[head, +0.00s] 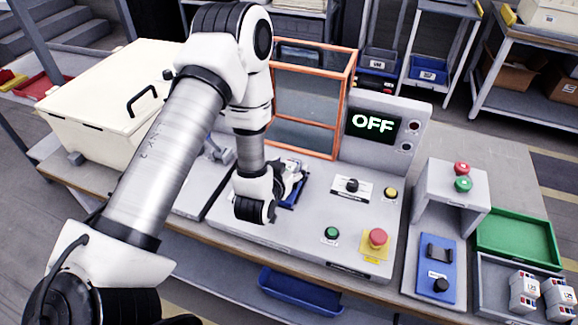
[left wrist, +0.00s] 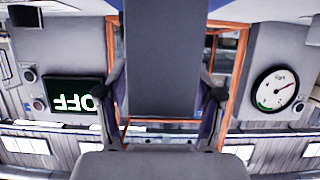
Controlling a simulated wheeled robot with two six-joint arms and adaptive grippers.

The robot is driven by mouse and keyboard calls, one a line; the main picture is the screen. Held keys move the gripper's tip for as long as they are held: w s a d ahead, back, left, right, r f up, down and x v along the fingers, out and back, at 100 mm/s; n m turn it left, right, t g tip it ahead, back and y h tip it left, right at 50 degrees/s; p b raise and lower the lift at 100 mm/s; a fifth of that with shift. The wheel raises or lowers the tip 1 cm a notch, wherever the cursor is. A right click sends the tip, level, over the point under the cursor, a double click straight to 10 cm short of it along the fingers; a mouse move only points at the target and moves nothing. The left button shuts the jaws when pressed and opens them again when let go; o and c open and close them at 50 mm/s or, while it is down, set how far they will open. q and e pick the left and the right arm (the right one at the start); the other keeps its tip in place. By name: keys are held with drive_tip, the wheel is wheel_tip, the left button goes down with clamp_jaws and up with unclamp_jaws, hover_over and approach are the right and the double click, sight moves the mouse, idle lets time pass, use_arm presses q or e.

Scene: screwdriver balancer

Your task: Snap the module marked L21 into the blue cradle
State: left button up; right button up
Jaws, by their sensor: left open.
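My left gripper (head: 293,178) is over the grey console, partly hidden behind my own wrist. In the left wrist view its two fingers (left wrist: 160,100) stand wide apart, open. A blue part (head: 290,197) shows just below and beside the gripper; whether it is the blue cradle I cannot tell, as the wrist covers much of it. Two white modules with coloured marks, a left one (head: 523,291) and a right one (head: 557,297), stand in a grey tray at the far right, well away from the gripper. Their labels are too small to read surely.
The console has an OFF display (head: 373,124), a red stop button (head: 377,238) and an orange-framed guard (head: 333,105). A blue plate (head: 424,285) with a black knob, a green tray (head: 516,238) and a stand (head: 452,185) with red and green buttons are to the right. A cream box (head: 95,120) is left.

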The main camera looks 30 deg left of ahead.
use_arm(q)
wheel_tip(320, 180, up, 10)
idle(0.4)
idle(1.1)
